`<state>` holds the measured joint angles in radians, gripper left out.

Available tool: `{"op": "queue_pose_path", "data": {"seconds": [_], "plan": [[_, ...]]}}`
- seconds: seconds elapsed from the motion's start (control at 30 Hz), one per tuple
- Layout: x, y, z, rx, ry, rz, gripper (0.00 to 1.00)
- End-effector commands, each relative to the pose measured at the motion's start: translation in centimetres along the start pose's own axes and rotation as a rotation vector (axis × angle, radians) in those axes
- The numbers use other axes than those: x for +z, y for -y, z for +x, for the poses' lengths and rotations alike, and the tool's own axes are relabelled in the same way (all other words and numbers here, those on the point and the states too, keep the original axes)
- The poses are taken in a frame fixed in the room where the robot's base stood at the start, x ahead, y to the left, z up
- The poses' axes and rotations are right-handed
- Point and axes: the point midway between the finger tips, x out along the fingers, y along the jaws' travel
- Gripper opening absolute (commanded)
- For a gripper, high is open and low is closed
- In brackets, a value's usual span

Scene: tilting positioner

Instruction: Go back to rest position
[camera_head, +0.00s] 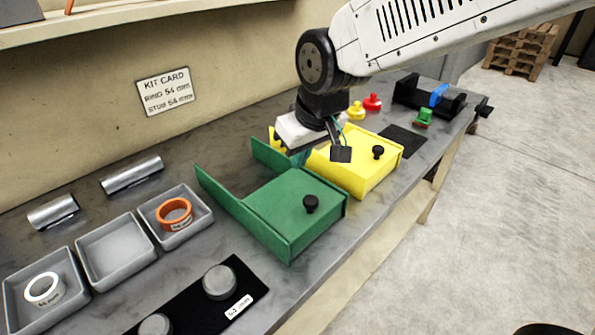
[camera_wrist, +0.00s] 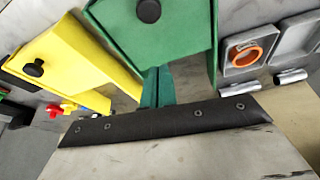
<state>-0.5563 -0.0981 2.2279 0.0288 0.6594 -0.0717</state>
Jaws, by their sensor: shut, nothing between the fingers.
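My gripper (camera_head: 300,158) hangs from the arm at the upper middle of the head view, over the back of the bench. It is near the back ends of the green box (camera_head: 290,215) and the yellow box (camera_head: 360,174). Its teal fingers are close together and empty; they also show in the wrist view (camera_wrist: 158,72). Part of the gripper is hidden behind its own wrist parts. In the wrist view, the green box (camera_wrist: 150,38) and the yellow box (camera_wrist: 75,62) lie ahead of the fingers. Both boxes have black knobs.
Grey trays (camera_head: 115,250) stand at the left, with an orange ring (camera_head: 174,212) and a white ring (camera_head: 43,289) in the outer ones. Metal cylinders (camera_head: 132,174) lie behind. The wall has a kit card (camera_head: 166,91). A black fixture (camera_head: 428,97) stands far right.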

Motion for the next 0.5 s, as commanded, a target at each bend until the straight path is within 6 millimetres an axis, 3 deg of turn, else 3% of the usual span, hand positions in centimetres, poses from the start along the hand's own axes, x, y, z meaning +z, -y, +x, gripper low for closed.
{"op": "queue_pose_path", "data": {"seconds": [0.13, 0.37, 0.5], "plan": [[-0.1, 0.0, -2.6, 0.0, -0.005, 0.0, 0.0], [0.5, 0.0, -4.1, -0.001, 0.023, 0.007, 0.0], [4.6, -0.2, -4.1, -0.001, 0.137, 0.028, 0.0]]}}
